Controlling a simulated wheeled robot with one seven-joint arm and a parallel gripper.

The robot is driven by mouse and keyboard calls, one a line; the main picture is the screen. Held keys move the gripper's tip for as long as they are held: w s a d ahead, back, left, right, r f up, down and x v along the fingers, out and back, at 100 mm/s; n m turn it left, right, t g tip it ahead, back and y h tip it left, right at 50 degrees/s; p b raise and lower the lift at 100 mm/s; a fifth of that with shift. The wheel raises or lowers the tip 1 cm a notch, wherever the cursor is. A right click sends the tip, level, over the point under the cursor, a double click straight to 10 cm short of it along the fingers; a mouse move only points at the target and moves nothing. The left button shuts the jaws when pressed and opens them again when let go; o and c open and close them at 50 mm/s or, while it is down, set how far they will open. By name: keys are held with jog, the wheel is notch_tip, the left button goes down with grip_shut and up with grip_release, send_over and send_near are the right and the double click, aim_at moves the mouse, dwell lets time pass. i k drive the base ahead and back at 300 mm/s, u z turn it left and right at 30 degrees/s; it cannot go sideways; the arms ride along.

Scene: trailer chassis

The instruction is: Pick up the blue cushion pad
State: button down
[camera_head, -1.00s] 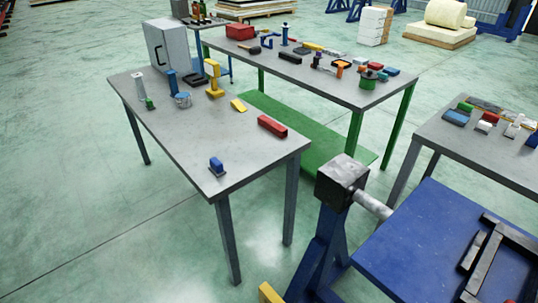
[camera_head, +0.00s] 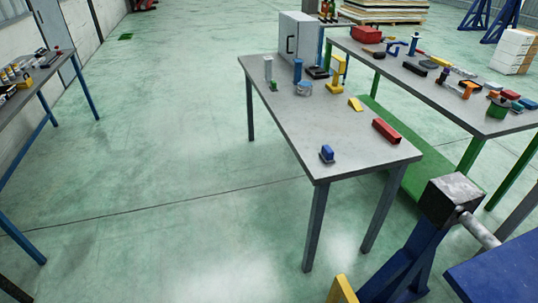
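I cannot tell for sure which thing is the blue cushion pad. A small blue block on a grey base (camera_head: 327,153) sits near the front left corner of the near grey table (camera_head: 340,120). Small blue pieces (camera_head: 527,103) lie at the right end of the second table (camera_head: 440,95). A blue upright part (camera_head: 298,71) stands towards the back of the near table. My gripper is not in view.
A red bar (camera_head: 386,131), a yellow stand (camera_head: 336,77) and a grey cabinet (camera_head: 300,42) are on the near table. A blue stand with a dark block (camera_head: 452,196) is at the lower right. Another table (camera_head: 30,90) is at left. The left floor is clear.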

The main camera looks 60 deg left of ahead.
aim_at(327, 154)
jog(key=u, duration=1.7)
